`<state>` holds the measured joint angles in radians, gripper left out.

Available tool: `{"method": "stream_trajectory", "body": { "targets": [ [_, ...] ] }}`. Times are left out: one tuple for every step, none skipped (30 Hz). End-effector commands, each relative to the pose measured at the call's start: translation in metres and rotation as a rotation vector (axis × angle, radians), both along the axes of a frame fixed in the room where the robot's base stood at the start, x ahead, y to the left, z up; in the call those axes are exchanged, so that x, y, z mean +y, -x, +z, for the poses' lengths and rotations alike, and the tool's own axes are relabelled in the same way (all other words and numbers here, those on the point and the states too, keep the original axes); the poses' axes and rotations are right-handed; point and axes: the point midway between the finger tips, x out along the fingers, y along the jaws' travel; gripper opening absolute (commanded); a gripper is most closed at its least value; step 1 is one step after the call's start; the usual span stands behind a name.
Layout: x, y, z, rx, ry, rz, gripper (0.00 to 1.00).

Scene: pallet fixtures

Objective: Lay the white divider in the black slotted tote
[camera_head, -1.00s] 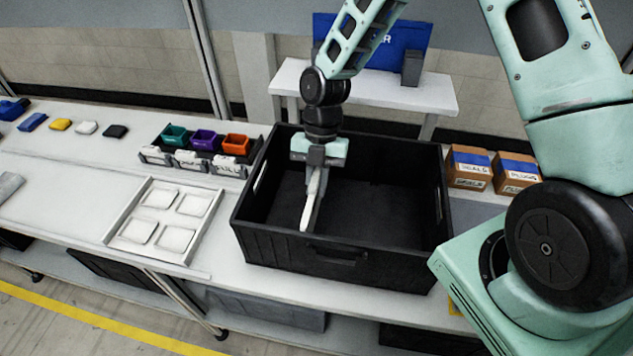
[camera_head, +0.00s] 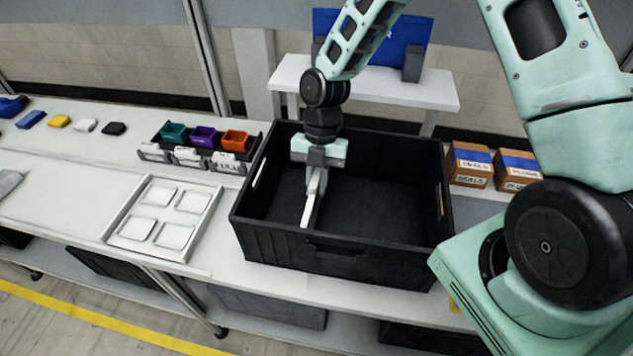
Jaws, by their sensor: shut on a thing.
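The black tote (camera_head: 300,248) stands on the white bench, open at the top. The white divider (camera_head: 308,207) is a thin bar seen nearly end-on, inside the tote's outline and left of its middle. My gripper (camera_head: 315,172) is shut on the divider and points down into the tote. The divider's near end points toward the tote's front wall. I cannot tell whether it touches the tote floor. The slots in the tote are too dark to make out, and the gripper hides the divider's far end.
A white tray with four-part recesses (camera_head: 113,232) lies left of the tote. A rack with teal, purple and orange bins (camera_head: 203,137) stands behind it. Two cardboard boxes (camera_head: 470,170) stand close on the right. A small white table (camera_head: 440,97) is behind.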

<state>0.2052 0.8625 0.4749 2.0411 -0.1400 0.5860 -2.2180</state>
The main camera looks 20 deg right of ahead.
Motion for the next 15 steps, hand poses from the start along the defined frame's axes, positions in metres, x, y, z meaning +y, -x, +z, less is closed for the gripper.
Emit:
{"method": "stream_trajectory", "body": {
  "targets": [
    [0.0001, -0.0002, -0.0007, 0.000, 0.000, 0.000, 0.00],
    [0.0001, -0.0002, -0.0008, 0.000, 0.000, 0.000, 0.00],
    [0.0001, -0.0002, -0.0008, 0.000, 0.000, 0.000, 0.00],
    [0.0001, -0.0002, -0.0008, 0.000, 0.000, 0.000, 0.00],
    [0.0001, -0.0002, -0.0007, 0.000, 0.000, 0.000, 0.00],
    [0.0001, -0.0002, -0.0007, 0.000, 0.000, 0.000, 0.00],
    [0.0001, -0.0002, -0.0007, 0.000, 0.000, 0.000, 0.00],
    [0.0001, -0.0002, -0.0007, 0.000, 0.000, 0.000, 0.00],
    [0.0001, -0.0002, -0.0007, 0.000, 0.000, 0.000, 0.00],
    [0.0001, -0.0002, -0.0007, 0.000, 0.000, 0.000, 0.23],
    [0.0001, -0.0001, -0.0007, 0.000, 0.000, 0.000, 0.31],
    [0.0001, -0.0001, -0.0007, 0.000, 0.000, 0.000, 0.40],
    [0.0001, -0.0001, -0.0007, 0.000, 0.000, 0.000, 0.40],
    [0.0001, -0.0001, -0.0007, 0.000, 0.000, 0.000, 0.40],
    [0.0001, -0.0001, -0.0007, 0.000, 0.000, 0.000, 0.40]
  ]
}}
